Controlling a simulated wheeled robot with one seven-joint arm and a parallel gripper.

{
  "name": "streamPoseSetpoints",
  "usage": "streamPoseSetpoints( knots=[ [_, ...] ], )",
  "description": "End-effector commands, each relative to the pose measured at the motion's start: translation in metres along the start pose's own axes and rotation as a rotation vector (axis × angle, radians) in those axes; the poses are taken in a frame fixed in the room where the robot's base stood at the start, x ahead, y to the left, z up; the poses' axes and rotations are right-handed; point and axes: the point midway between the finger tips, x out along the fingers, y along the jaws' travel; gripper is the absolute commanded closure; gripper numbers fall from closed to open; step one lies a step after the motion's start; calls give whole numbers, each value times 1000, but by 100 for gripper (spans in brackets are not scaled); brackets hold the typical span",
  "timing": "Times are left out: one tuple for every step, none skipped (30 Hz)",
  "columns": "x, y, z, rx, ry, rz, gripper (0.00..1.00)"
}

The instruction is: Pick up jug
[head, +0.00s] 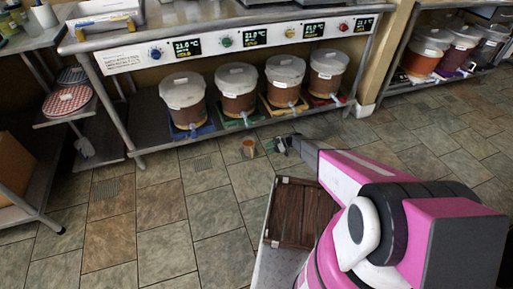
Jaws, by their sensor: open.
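My gripper (279,146) is at the end of my pink arm, just right of the vessel in the picture. It is open and appears empty. A gap shows between the gripper and the vessel. The arm hides some of the floor behind it.
Several lidded buckets (237,90) stand on the low shelf, their taps facing the floor. A control panel (235,40) with temperature displays hangs above. A brown slatted crate (299,214) is beside my arm. Shelving stands at left. The left floor is clear.

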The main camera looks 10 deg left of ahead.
Motion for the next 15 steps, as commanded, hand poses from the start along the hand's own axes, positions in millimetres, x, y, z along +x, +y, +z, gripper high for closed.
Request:
streamPoseSetpoints(
  knots=[
    [4, 1, 1, -6, 3, 0, 57],
    [6, 0, 1, -7, 3, 0, 57],
    [10, 0, 0, -7, 3, 0, 57],
    [13, 0, 0, -7, 2, 0, 57],
    [17, 0, 0, -7, 2, 0, 57],
    [23, 0, 0, -6, 2, -1, 57],
    [27, 0, 0, -6, 2, -1, 57],
    [32, -1, 0, -5, 2, -1, 57],
    [38, 0, 0, -5, 2, -1, 57],
    [42, -1, 0, -5, 2, -1, 57],
    [47, -1, 0, -5, 1, -1, 57],
    [51, -1, 0, -5, 1, -1, 57],
    [54, -1, 0, -5, 0, -1, 57],
    [55, -1, 0, -4, 0, 0, 57],
    [57, -1, 0, -4, 0, 0, 57]
  ],
)
